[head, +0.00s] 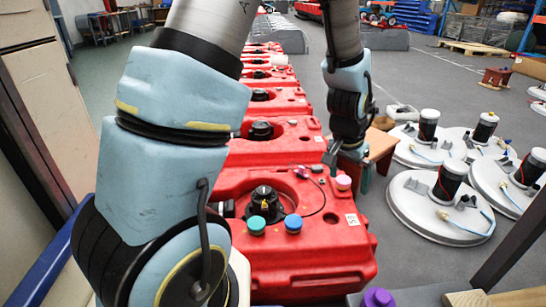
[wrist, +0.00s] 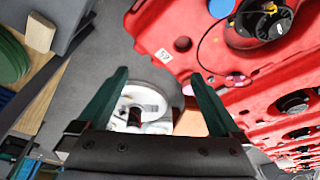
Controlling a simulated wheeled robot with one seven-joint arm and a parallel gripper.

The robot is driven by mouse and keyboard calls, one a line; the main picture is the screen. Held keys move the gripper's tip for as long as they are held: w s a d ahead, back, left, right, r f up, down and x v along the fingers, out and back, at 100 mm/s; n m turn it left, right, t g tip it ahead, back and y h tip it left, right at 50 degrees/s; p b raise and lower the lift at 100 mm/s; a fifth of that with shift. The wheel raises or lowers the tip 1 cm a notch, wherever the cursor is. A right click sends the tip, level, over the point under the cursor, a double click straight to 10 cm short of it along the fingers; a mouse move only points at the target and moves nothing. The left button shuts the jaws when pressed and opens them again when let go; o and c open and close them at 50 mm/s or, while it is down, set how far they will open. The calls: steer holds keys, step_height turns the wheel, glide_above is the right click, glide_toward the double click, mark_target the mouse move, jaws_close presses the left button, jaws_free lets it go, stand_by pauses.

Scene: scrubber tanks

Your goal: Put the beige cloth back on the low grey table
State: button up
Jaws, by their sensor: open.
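My gripper (head: 352,168) hangs beside the right side of the near red tank in the head view. In the wrist view its two green fingers (wrist: 157,102) are spread apart with nothing between them. I cannot surely make out the beige cloth. A small beige piece (wrist: 40,33) lies at the upper left of the wrist view, by a grey surface (wrist: 75,14); I cannot tell whether it is cloth or a block. A beige piece (head: 468,298) also shows at the bottom edge of the head view, next to a grey surface (head: 415,297), both cut off.
Red tanks (head: 318,240) stand in a row, the nearest with a teal cap (head: 256,225) and a blue cap (head: 293,223) on top. A brown stool (head: 381,142) is behind my gripper. White round discs (head: 435,208) lie on the floor at right. A purple knob (head: 378,298) is at the bottom.

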steer(key=a+r+n, duration=0.2)
steer(key=a+n, duration=0.1)
steer(key=a, duration=0.6)
steer(key=s+a+r+n+y, duration=0.1)
steer(key=a+r+n, duration=0.2)
steer(key=a, duration=0.7)
steer(key=s+a+r+n+y, duration=0.1)
steer(key=a+r+n, duration=0.1)
steer(key=a, duration=0.7)
steer(key=shift+a+r+n, duration=0.2)
steer(key=shift+r+n, duration=0.15)
steer(key=shift+n, duration=0.05)
steer(key=shift+r, duration=0.1)
step_height(320, 180, up, 26)
steer(key=p, duration=2.6)
